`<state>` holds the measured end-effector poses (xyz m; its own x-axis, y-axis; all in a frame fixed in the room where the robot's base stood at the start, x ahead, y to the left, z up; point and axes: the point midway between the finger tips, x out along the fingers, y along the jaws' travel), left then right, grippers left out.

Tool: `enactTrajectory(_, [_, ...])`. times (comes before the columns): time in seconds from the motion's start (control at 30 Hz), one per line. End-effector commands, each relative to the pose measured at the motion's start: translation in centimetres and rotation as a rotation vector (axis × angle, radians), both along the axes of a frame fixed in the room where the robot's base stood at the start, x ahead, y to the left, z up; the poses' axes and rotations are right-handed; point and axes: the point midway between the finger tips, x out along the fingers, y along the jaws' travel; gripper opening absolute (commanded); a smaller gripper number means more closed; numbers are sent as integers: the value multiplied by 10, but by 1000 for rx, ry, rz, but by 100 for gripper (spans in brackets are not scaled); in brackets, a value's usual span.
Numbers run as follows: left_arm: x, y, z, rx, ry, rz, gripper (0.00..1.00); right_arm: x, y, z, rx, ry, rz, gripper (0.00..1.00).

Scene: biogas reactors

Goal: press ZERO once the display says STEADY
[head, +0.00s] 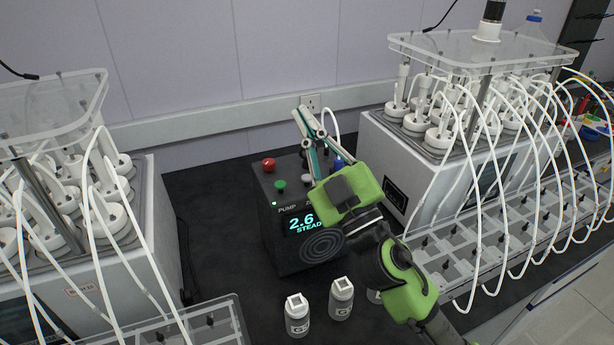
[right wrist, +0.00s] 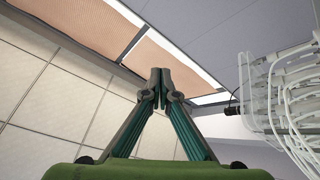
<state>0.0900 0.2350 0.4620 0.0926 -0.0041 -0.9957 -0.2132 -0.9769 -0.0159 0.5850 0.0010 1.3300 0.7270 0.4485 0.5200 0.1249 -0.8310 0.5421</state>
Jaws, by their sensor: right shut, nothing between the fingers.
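A black control box (head: 280,236) stands on the dark bench. Its lit display (head: 303,222) reads "2.6" with "STEAD" under it; the rest is hidden behind my right gripper. My right gripper (head: 307,112) hangs over the box's right side, fingers toward the wall. Its tips meet, empty, in the right wrist view (right wrist: 160,76). My left gripper is not in view.
Reactor units with white tubes flank the box, one at left (head: 110,245) and one at right (head: 385,150). Small capped bottles (head: 298,315) (head: 341,298) stand in front. A tube rack (head: 480,240) fills the right side.

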Motion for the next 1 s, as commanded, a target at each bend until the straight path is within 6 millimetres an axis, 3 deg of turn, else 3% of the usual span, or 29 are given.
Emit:
enactTrajectory(0.1, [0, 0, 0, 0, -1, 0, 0, -19, 42, 29, -114, -148, 113, 0])
enactTrajectory(0.23, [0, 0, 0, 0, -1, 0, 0, -45, 92, 43, -292, -301, 252, 0])
enactTrajectory(0.4, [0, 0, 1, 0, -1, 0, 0, -69, 145, 26, -601, -443, 415, 0])
enactTrajectory(0.53, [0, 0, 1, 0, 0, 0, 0, -68, 164, -6, -875, -489, 496, 0])
enactTrajectory(0.63, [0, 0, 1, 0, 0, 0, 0, -54, 163, -33, -1100, -484, 522, 0])
enactTrajectory(0.73, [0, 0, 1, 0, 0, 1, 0, -30, 148, -57, -1331, -444, 511, 0])
enactTrajectory(0.87, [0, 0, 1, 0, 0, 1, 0, 11, 110, -74, -1599, -343, 444, 0])
enactTrajectory(1.0, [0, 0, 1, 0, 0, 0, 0, 47, 65, -74, -1802, -222, 341, 0])
